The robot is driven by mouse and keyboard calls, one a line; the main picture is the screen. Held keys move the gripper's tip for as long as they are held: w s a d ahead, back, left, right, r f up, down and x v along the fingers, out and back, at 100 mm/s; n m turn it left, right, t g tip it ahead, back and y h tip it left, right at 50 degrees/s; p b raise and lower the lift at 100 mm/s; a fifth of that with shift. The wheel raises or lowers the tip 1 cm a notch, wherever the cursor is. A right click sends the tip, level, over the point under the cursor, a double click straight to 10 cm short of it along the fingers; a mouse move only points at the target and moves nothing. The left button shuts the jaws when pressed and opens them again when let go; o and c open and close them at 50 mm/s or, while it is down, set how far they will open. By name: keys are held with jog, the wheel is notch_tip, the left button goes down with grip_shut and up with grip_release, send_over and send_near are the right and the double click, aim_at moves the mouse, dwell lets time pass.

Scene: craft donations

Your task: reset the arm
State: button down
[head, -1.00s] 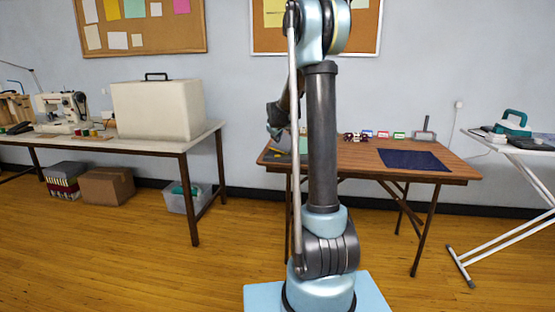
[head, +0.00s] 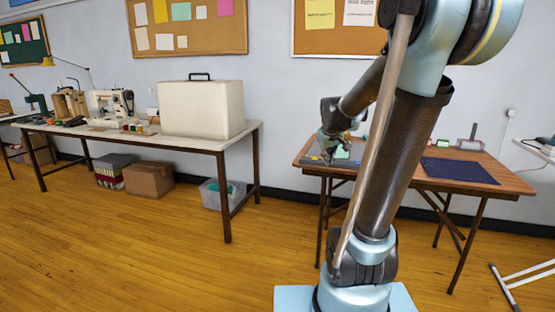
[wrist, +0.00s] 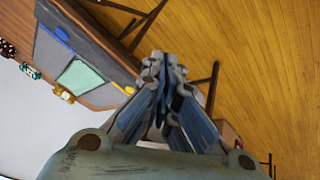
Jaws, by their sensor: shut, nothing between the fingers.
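My gripper (head: 335,150) is shut and empty. In the head view it hangs at the left end of the brown wooden table (head: 512,184), partly blurred into the things behind it. In the wrist view its blue-grey fingers (wrist: 163,70) meet near the middle of the picture. My arm leans to the right from its base and bends back left to the gripper. I cannot tell how far the fingertips are from the tabletop.
A dark blue mat (head: 458,170) lies on the wooden table. A grey mat with a green sheet (wrist: 82,80) shows beside the fingers. A white table (head: 240,137) with a cream case (head: 200,108) stands left. The floor between is clear.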

jog(key=s+f+m+g, duration=0.1)
jog(key=s+f, duration=0.3)
jog(key=s, duration=0.5)
jog(key=s+f+m+g, duration=0.1)
jog(key=s+f, duration=0.2)
jog(key=s, duration=0.7)
jog(key=s+f+m+g, duration=0.1)
jog(key=s+f, duration=0.3)
jog(key=s, duration=0.6)
jog(key=shift+a+f+m+g+y, duration=0.25)
jog(key=shift+f+m+g+y, duration=0.05)
jog(key=shift+m+g+y, duration=0.1)
jog(key=shift+w+f, duration=0.2)
jog(key=shift+w, duration=0.2)
jog(key=shift+d, duration=0.1)
